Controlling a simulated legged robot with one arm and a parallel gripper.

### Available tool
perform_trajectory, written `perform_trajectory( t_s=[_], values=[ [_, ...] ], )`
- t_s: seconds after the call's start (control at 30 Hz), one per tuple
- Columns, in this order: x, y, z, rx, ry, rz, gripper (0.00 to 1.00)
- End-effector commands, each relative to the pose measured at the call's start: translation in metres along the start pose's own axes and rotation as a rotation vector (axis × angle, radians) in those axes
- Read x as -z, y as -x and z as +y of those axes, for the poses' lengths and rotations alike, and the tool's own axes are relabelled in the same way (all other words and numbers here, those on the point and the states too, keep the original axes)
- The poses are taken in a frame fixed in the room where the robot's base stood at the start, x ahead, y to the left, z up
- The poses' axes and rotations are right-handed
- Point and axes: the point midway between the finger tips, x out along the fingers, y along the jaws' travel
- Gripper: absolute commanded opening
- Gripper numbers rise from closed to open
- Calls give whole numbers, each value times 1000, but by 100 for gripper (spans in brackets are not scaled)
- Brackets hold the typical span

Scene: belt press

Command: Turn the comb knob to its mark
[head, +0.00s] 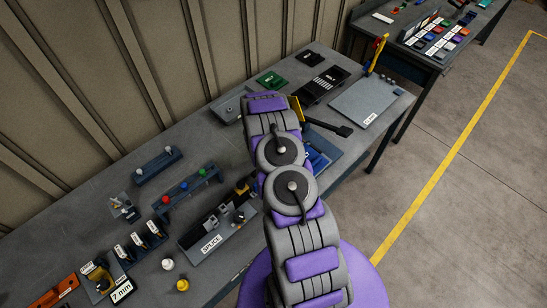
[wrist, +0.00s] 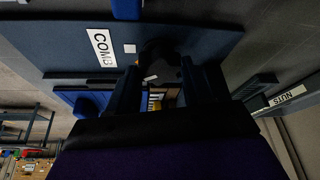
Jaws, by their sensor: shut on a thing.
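In the wrist view the dark round comb knob (wrist: 158,52) sits on a dark blue plate (wrist: 60,40) beside the white COMB label (wrist: 101,48). A small white square (wrist: 129,48) lies on the plate just left of the knob. A short pale line (wrist: 151,78) shows on the knob's near side. My gripper (wrist: 165,80) is shut on the knob, one dark finger on each side. In the head view my arm hides the gripper and knob; only part of a blue fixture (head: 322,152) shows beside the arm.
A NUTS label (wrist: 287,97) is at the right in the wrist view. In the head view, the SPLICE fixture (head: 211,243), a rack with coloured knobs (head: 187,188) and a pale board (head: 365,98) stand on the grey bench. Floor right of the bench is clear.

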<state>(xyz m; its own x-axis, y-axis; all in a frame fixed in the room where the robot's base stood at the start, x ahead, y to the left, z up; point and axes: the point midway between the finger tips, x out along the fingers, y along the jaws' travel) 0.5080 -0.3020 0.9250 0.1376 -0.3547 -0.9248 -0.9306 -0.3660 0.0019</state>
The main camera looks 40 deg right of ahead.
Motion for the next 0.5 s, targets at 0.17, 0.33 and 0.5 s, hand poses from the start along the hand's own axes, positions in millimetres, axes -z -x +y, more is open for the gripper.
perform_trajectory(
  t_s=[0.17,0.33,0.5],
  values=[
    [1,2,-3,-43,-110,3,20],
    [1,-2,-6,-86,-228,3,20],
    [0,-4,-6,-131,-332,4,20]
  ],
)
